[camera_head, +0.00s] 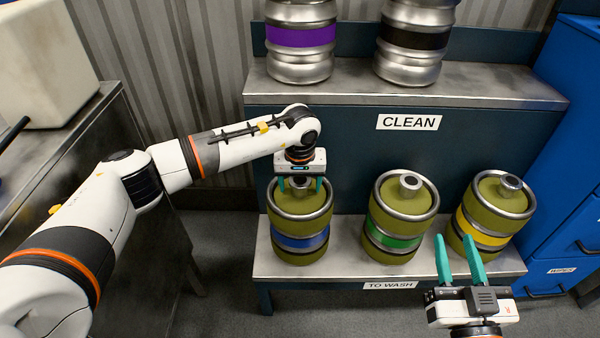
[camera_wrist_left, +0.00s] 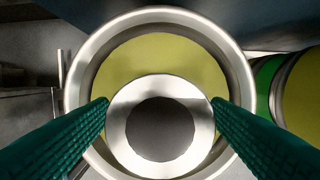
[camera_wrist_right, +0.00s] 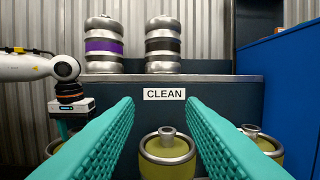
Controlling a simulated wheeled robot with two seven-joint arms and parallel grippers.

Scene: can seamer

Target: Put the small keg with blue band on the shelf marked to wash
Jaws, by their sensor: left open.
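The small keg with blue band (camera_head: 300,243) stands upright at the left end of the lower shelf (camera_head: 345,262), whose front sign reads TO WASH. Its body is olive-green with metal rims. My left gripper (camera_head: 300,186) is open directly above this keg, pointing down. In the left wrist view the keg's top (camera_wrist_left: 165,48) fills the middle, and the open fingers (camera_wrist_left: 160,103) lie on either side of its round metal neck; contact cannot be told. My right gripper (camera_head: 454,240) is open and empty, in front of the lower shelf's right part.
A green-banded keg (camera_head: 396,240) and a yellow-banded keg (camera_head: 484,232) stand to the right on the lower shelf. The upper shelf (camera_head: 480,88), marked CLEAN, holds purple-banded (camera_head: 301,38) and black-banded (camera_head: 413,42) kegs. A blue cabinet (camera_head: 560,130) stands right, a metal table (camera_head: 60,150) left.

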